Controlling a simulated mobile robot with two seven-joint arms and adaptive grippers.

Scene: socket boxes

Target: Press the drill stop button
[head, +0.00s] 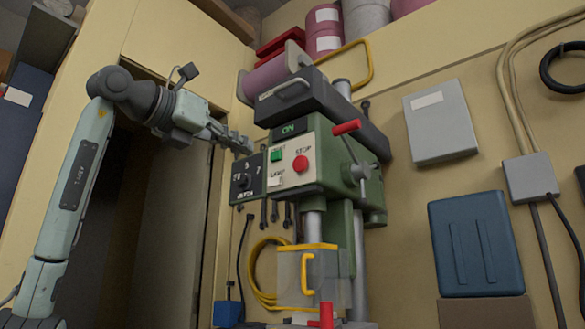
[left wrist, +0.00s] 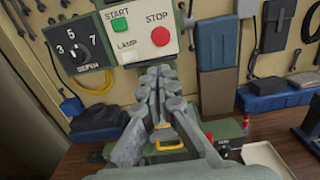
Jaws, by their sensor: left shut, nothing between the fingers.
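The drill press (head: 325,150) is green with a dark top cover and a lit ON sign (head: 289,129). The red round STOP button (head: 300,163) sits on its pale front panel, to the right of the green START button (head: 277,155). In the left wrist view the STOP button (left wrist: 160,36) is above my fingertips. My left gripper (head: 246,147) is shut and empty, just left of the panel and apart from the STOP button. In the left wrist view the shut gripper (left wrist: 159,72) points at the panel's lower edge. My right gripper is in neither view.
A dark depth dial box (head: 248,178) adjoins the panel's left side. A clear guard with a yellow handle (head: 308,273) hangs below. A grey wall box (head: 441,122) and a blue case (head: 475,243) are at the right.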

